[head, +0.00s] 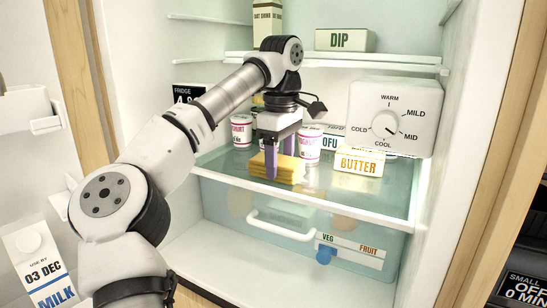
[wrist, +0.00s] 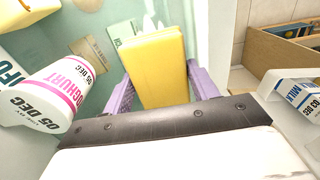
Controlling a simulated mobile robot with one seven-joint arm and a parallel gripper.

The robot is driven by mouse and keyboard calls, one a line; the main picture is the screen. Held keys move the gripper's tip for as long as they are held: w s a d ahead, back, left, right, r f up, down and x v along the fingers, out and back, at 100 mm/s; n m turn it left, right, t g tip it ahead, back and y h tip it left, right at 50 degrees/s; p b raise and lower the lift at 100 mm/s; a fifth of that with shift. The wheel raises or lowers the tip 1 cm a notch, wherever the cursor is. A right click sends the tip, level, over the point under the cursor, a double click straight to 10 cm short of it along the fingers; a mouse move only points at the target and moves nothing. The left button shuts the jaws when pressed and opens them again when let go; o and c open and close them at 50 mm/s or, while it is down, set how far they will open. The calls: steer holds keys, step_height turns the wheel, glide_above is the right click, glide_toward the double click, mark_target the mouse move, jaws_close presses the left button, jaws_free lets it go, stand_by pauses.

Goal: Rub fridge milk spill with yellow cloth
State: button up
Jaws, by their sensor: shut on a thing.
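The yellow cloth (head: 286,171) is a folded block on the glass fridge shelf (head: 226,164). My gripper (head: 279,162) reaches down from above with its purple fingers on either side of the cloth and is shut on it. In the wrist view the cloth (wrist: 156,67) sits between the two purple fingers (wrist: 157,88). I cannot clearly make out a milk spill on the shelf. Whether the cloth presses on the glass or is just above it is hard to tell.
Yoghurt pots (head: 309,146) stand behind the cloth, and one pot (wrist: 52,92) is close in the wrist view. A butter box (head: 359,163) is to the right. The dial box (head: 391,117) hangs above. A drawer (head: 285,240) lies below the shelf. A milk carton (head: 40,265) is in the door.

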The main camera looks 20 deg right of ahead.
steer(key=shift+s+d+f, duration=0.1)
steer(key=shift+s+f, duration=0.05)
steer(key=shift+s, duration=0.05)
steer(key=shift+s+d, duration=0.85)
steer(key=shift+s, duration=0.05)
steer(key=shift+w+a+r, duration=0.25)
steer(key=shift+w+a, duration=0.6)
steer(key=shift+w, duration=0.15)
